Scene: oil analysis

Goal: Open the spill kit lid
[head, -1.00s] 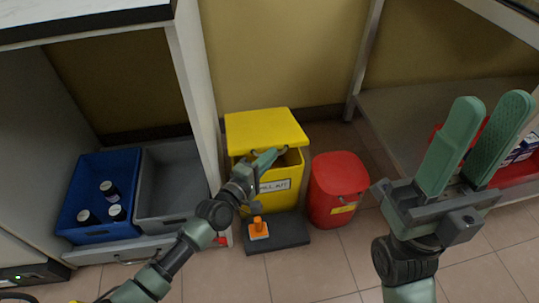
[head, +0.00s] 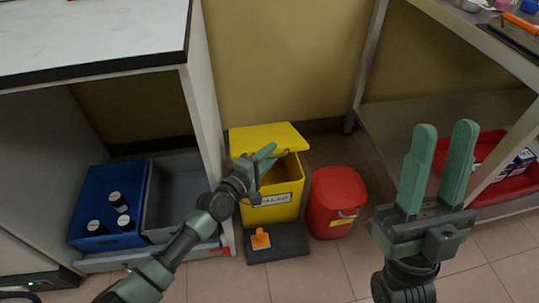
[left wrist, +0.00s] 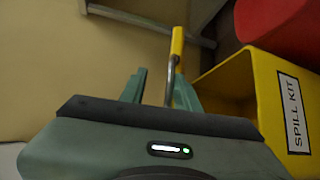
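The yellow spill kit (head: 272,212) stands on the floor, its label facing front. Its yellow lid (head: 262,138) is partly raised, with a dark gap above the box's front. My left gripper (head: 270,157) is at the lid's front edge. In the left wrist view, the fingers of my left gripper (left wrist: 160,88) stand apart on either side of a thin metal handle (left wrist: 171,75) on the lid's edge (left wrist: 178,42). The handle is nearer the right finger, and a gap shows on its other side. My right gripper (head: 438,165) is open and empty, raised at the right.
A red bin (head: 336,200) stands just right of the spill kit. A blue crate (head: 90,196) with bottles and a grey crate (head: 165,205) are left, beside a cabinet panel (head: 208,125).

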